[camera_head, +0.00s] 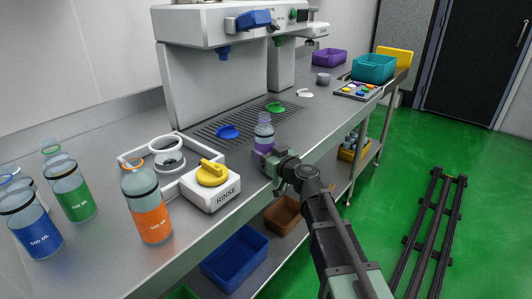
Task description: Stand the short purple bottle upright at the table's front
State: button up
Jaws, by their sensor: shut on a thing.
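The short purple bottle (264,134) has a clear top and a purple band. It stands upright or nearly so near the front edge of the steel table (140,255). My gripper (268,158) is shut on the bottle's lower part from the front right. The gripper and arm hide some of the bottle's base, so I cannot tell whether it touches the table.
The white RINSE block (211,192) with a yellow knob is left of the bottle. Orange (152,212), green (72,192) and blue (30,230) bottles stand at the left. A blue lid (228,132) and a green lid (275,107) lie on the drip grate behind.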

jog(key=shift+f, duration=0.2)
jog(key=o, duration=1)
